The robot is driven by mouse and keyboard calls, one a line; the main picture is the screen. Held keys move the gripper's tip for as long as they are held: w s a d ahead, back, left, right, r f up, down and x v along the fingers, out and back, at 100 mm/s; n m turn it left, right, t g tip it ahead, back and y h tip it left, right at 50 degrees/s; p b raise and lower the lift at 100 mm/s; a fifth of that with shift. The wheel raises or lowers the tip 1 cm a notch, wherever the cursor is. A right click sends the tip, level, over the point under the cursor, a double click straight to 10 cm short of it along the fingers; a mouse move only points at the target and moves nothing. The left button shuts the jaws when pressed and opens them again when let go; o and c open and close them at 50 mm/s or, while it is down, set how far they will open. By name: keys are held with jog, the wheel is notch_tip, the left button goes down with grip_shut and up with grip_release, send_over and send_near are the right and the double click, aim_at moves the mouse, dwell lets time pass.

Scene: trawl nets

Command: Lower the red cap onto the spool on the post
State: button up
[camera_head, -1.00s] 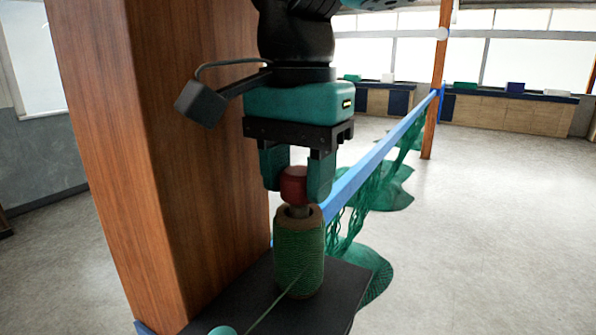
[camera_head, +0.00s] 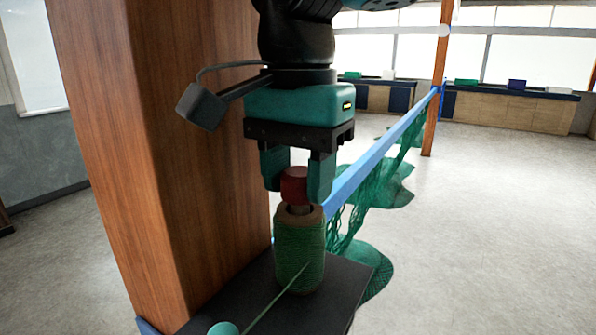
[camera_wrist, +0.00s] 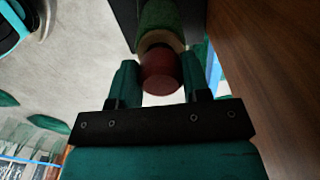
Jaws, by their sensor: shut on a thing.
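The red cap (camera_head: 294,185) is held between the two teal fingers of my gripper (camera_head: 297,178), right above the spool. The spool of green twine (camera_head: 299,250) stands upright on a dark shelf (camera_head: 345,287) beside the wooden column. A pale peg end shows at the top of the spool, just below the cap; whether the cap touches it I cannot tell. In the wrist view the cap (camera_wrist: 160,72) sits between the fingers, with the spool (camera_wrist: 158,22) beyond it.
The thick wooden column (camera_head: 165,150) stands close to the left of my gripper. A blue rail (camera_head: 385,145) with green netting (camera_head: 375,185) runs back to the right. A twine strand leads from the spool to a teal round thing (camera_head: 222,329). Open floor lies right.

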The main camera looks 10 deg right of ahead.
jog(key=shift+f, duration=0.45)
jog(key=o, duration=1)
jog(key=shift+r, duration=0.15)
notch_tip(320, 180, up, 17)
jog(key=shift+r, duration=0.1)
jog(key=shift+s, duration=0.1)
